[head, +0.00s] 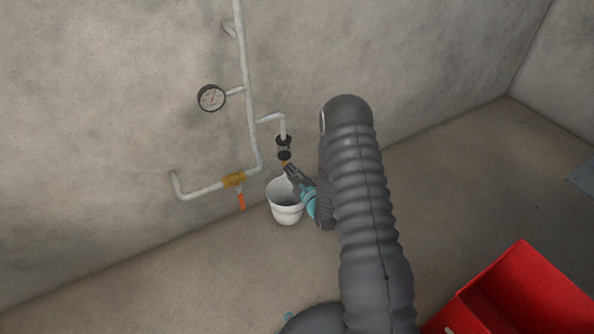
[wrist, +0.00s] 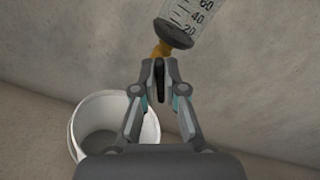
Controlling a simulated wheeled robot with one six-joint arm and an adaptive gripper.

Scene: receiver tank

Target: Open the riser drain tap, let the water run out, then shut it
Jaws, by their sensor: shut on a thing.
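The riser drain tap (wrist: 161,50) is a small brass piece under a clear bowl with a scale (wrist: 190,16) and a dark bottom cap (wrist: 174,34). In the head view the tap is a small yellowish spot (head: 284,163) below the black fitting (head: 284,147). My gripper (wrist: 160,70) is shut at the tap, with a thin dark piece, seemingly its lever, between the fingertips. In the head view my gripper (head: 291,170) is over the bucket's rim. The fingers partly hide the tap, and I see no clear water stream.
A white bucket (head: 287,214) stands on the floor below the tap; it also shows in the wrist view (wrist: 80,132). A pipe (head: 248,115) with a gauge (head: 211,97) and a brass valve with orange handle (head: 241,201) runs along the wall. A red bin (head: 485,295) is front right.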

